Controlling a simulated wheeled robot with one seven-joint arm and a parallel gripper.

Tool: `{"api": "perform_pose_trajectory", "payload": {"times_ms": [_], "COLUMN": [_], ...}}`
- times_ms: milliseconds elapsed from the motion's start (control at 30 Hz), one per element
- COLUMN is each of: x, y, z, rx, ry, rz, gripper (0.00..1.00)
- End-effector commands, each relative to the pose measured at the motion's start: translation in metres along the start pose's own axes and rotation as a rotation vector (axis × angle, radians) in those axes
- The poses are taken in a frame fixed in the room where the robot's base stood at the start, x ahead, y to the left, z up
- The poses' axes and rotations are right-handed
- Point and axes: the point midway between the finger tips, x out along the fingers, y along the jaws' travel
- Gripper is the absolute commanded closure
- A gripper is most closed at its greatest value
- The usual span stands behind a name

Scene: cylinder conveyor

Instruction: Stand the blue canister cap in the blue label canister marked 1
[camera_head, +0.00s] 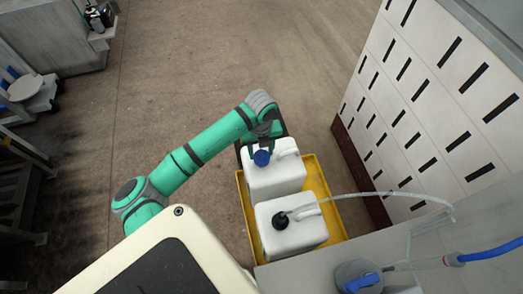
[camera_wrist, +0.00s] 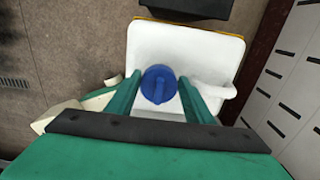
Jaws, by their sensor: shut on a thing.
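The blue canister cap (camera_head: 261,158) is between the fingers of my gripper (camera_head: 263,146), over the top of the rear white canister (camera_head: 282,182). In the wrist view the blue cap (camera_wrist: 159,85) shows from above, with a raised bar across it, between the two green fingertips of my gripper (camera_wrist: 157,92). My gripper is shut on the cap. The white canister (camera_wrist: 190,50) lies under it. I cannot tell whether the cap touches the canister opening, which the cap hides. No label or number is readable.
A second white canister (camera_head: 290,226) with a black cap and a clear hose stands in front in the same yellow tray (camera_head: 325,192). A white slotted cabinet (camera_head: 430,90) stands at the right. A blue hose and fitting (camera_head: 490,250) are at lower right. Open floor lies left.

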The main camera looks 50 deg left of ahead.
Motion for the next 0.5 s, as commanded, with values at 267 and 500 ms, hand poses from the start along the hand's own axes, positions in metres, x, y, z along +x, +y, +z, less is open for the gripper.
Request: {"api": "perform_pose_trajectory", "payload": {"times_ms": [267, 500], "x": [0.0005, 0.0072], "y": [0.0000, -0.0003], "z": [0.0000, -0.0002], "rx": [0.000, 0.000], "ry": [0.000, 0.001], "rz": [0.000, -0.001], "gripper": [0.78, 0.78]}}
